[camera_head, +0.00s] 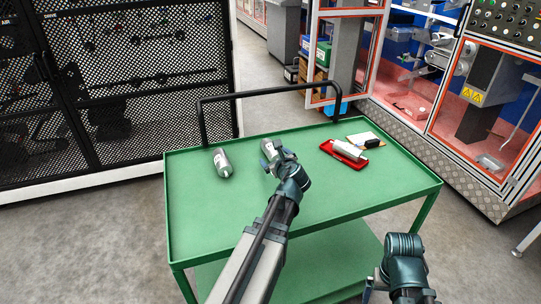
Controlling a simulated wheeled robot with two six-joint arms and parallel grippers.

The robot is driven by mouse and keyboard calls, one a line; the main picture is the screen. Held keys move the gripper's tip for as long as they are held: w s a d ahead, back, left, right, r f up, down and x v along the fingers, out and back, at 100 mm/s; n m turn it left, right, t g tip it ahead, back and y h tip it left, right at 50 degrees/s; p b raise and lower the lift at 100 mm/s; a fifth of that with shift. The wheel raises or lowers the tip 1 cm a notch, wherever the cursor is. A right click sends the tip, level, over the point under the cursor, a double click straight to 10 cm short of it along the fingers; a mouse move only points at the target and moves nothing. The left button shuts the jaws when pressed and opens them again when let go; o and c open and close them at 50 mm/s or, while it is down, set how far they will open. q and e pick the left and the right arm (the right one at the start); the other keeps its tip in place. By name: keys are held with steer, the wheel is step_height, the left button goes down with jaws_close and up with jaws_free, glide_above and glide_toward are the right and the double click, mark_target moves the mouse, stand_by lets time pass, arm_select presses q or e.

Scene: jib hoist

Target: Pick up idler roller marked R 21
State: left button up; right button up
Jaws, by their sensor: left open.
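Two grey metal rollers lie on the green cart top (200,225). One roller (222,162) is at the left, with a pale label whose marking is too small to read. The other roller (268,150) is near the middle, partly hidden by my left gripper (273,157). My left gripper is open and right at this middle roller; I cannot tell whether the fingers touch it. I cannot read which roller is marked R 21. Only part of my right arm shows at the bottom right; its fingers cannot be seen.
A red tray (336,153) with a pale cylinder (349,149) sits at the cart's right, beside a dark object (373,143) on paper. A black handle (260,93) rises at the cart's back. A mesh panel stands left, an orange-framed machine right. The cart's front left is clear.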

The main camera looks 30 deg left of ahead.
mark_target(272, 152)
arm_select(q)
steer(key=shift+w+d+b+x, duration=0.15)
steer(key=shift+b+x, duration=0.3)
steer(key=shift+x, duration=1)
steer(key=shift+w+d+b+x, duration=0.15)
steer(key=shift+b+x, duration=0.3)
steer(key=shift+x, duration=1.05)
steer(key=shift+s+r, duration=0.1)
steer(key=shift+r, duration=0.05)
steer(key=shift+c, duration=0.6)
jaws_close()
